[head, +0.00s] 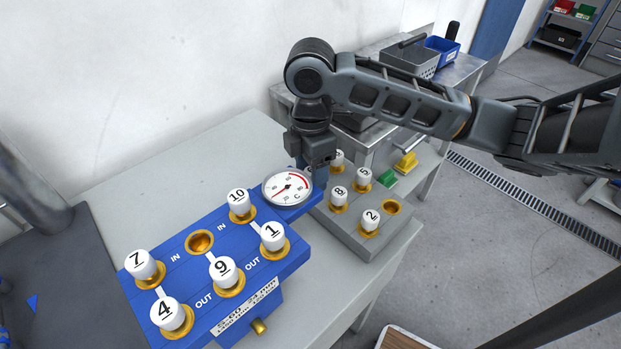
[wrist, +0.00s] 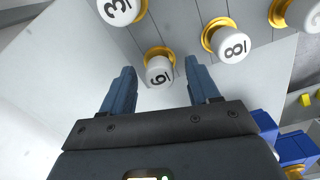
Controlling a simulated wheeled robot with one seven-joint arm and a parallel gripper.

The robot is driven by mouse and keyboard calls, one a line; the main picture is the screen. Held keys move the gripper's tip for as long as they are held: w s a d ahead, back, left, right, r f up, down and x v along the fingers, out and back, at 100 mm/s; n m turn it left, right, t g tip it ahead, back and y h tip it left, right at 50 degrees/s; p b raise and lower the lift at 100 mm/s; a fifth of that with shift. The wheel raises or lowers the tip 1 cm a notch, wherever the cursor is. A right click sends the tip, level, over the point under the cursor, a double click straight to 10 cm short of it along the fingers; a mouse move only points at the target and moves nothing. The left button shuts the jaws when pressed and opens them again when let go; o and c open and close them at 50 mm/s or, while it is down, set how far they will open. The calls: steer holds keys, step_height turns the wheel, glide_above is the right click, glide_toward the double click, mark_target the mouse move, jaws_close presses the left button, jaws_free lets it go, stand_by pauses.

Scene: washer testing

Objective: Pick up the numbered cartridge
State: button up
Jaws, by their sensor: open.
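White numbered cartridges with gold bases stand upright in a grey block (head: 352,240) and in a blue block (head: 190,256). My gripper (head: 318,180) points down at the left end of the grey block, beside the gauge. In the wrist view my gripper (wrist: 161,70) is open, and a cartridge that reads as 6 or 9 (wrist: 158,71) appears between its fingertips; contact cannot be told. The gripper hides that cartridge in the head view. Cartridge 8 (wrist: 232,45) and cartridge 3 (wrist: 120,8) stand near it. In the head view, cartridges 8 (head: 338,196), 5 (head: 362,178) and 2 (head: 370,218) show.
A round dial gauge (head: 288,188) sits on the blue block close to the gripper. The grey block has an empty gold socket (head: 391,207), and the blue block has one (head: 200,242). Green (head: 387,178) and yellow (head: 406,162) pieces lie behind. Bare table (head: 140,185) is at left.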

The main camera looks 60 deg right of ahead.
steer(key=shift+f, duration=0.35)
steer(key=shift+c, duration=0.2)
jaws_close()
